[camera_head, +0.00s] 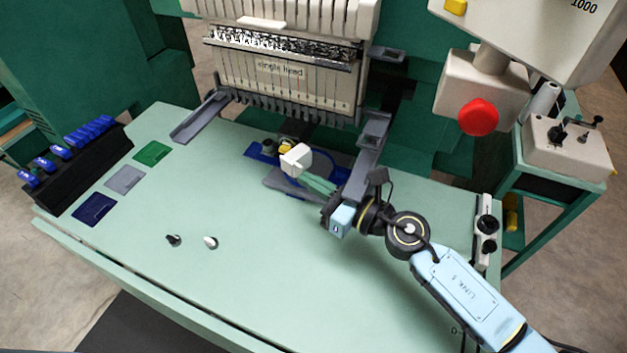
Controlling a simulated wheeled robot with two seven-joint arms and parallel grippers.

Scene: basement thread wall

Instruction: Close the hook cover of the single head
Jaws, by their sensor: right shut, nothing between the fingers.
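The single head (283,85) stands at the back, with a row of needle bars along its lower edge. Below it is a small assembly with a white block (295,160), a mint green piece (318,184), a dark blue part (258,153) and a flat grey plate (280,188). I cannot tell clearly which of these is the hook cover or how far it stands open. My right gripper (329,210) is shut and empty, just right of and in front of the green piece. Whether it touches that piece is unclear. My left gripper is out of view.
Grey bracket arms (200,118) flank the head on both sides. A black rack with blue items (75,165) stands at the left, beside coloured squares. Two small knobs (210,242) lie at the front. A red button (478,117) is at the right.

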